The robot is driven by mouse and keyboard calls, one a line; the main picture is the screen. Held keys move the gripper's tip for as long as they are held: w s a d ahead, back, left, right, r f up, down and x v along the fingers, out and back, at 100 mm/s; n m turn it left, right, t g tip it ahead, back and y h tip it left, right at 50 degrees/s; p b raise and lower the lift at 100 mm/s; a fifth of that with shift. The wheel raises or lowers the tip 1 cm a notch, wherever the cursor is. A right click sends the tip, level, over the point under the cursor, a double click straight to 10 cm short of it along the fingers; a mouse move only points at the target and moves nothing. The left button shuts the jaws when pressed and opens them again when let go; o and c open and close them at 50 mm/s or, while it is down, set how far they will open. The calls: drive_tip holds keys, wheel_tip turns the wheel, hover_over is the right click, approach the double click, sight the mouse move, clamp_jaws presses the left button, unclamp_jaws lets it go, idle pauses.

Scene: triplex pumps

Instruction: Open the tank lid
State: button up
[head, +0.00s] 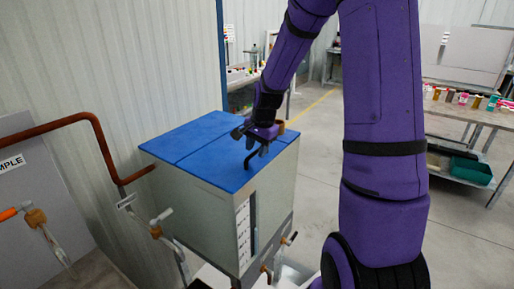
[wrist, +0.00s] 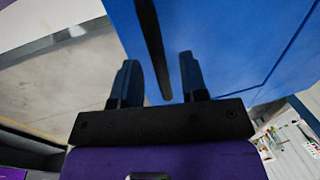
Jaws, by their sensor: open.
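The tank (head: 215,212) is a grey box with a blue lid (head: 196,135) lying flat on top; a seam crosses the blue top. A black curved handle (head: 251,160) stands at the lid's front right edge. My gripper (head: 245,135) is over the lid close to the handle. In the wrist view, my gripper (wrist: 158,62) is open, and the dark bar of the handle (wrist: 150,40) runs between its two fingers with gaps on both sides. The blue lid (wrist: 235,40) fills the upper right there. Whether a finger touches the handle I cannot tell.
A rusty pipe (head: 85,118) and a valve with an orange handle (head: 30,212) are left of the tank. A corrugated wall (head: 110,60) stands behind it. A workbench (head: 470,112) with bottles is at the right. Floor (head: 315,125) between is clear.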

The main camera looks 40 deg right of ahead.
clamp_jaws()
drive_tip(key=shift+w+r, duration=0.1)
